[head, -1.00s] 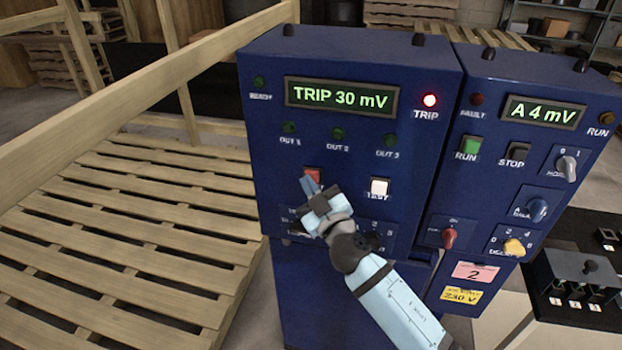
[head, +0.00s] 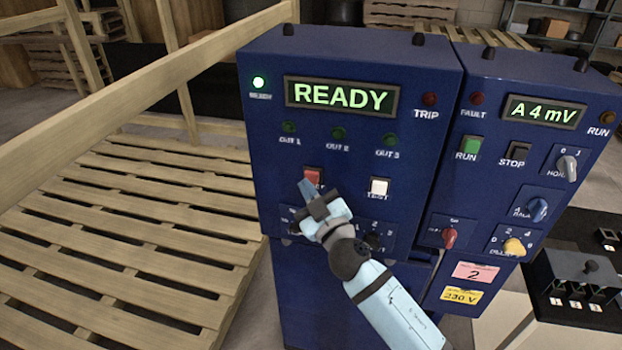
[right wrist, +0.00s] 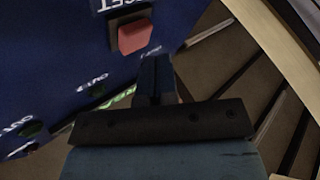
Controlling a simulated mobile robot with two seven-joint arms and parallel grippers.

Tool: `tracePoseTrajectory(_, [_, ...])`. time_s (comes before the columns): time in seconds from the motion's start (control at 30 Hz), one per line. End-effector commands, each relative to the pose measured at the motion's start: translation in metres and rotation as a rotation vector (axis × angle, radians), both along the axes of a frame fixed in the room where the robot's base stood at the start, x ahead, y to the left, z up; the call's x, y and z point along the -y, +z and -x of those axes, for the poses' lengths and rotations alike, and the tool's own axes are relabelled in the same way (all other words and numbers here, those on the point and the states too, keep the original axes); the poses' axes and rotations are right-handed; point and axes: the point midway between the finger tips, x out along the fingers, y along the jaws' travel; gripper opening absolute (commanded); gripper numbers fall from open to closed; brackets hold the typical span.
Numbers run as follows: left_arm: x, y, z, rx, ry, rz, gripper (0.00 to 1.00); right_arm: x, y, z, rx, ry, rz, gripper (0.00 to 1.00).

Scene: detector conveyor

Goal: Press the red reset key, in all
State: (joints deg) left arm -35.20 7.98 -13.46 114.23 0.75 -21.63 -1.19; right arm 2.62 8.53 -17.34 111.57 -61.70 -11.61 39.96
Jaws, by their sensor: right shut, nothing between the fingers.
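The red reset key (head: 312,176) is on the blue panel of the detector cabinet (head: 420,160), left of the white test key (head: 379,187). It also shows in the right wrist view (right wrist: 135,36), with part of its label above it. My right gripper (head: 305,187) is shut and empty, with its fingertips just below the red key. In the right wrist view the shut fingers (right wrist: 154,72) point toward the key, with a gap visible between. My left gripper is not in view.
A second blue panel on the right has a green run key (head: 471,147), a stop key (head: 515,154) and several knobs. Knobs also sit below my right gripper. A wooden pallet (head: 130,230) and rail (head: 130,85) lie to the left.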

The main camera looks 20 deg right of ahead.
Motion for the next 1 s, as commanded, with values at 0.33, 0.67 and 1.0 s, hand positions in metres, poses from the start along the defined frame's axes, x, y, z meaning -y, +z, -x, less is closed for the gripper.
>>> tracePoseTrajectory(0.33, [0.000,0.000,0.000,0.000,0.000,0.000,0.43,-0.002,0.000,0.002,0.000,0.000,0.000,0.00])
tracePoseTrajectory(0.67, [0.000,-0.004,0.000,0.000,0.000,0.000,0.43,-0.018,-0.001,0.026,0.000,0.000,-0.002,0.00])
tracePoseTrajectory(1.0, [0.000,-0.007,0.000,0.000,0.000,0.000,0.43,-0.029,0.000,0.043,0.000,0.000,0.001,0.00])
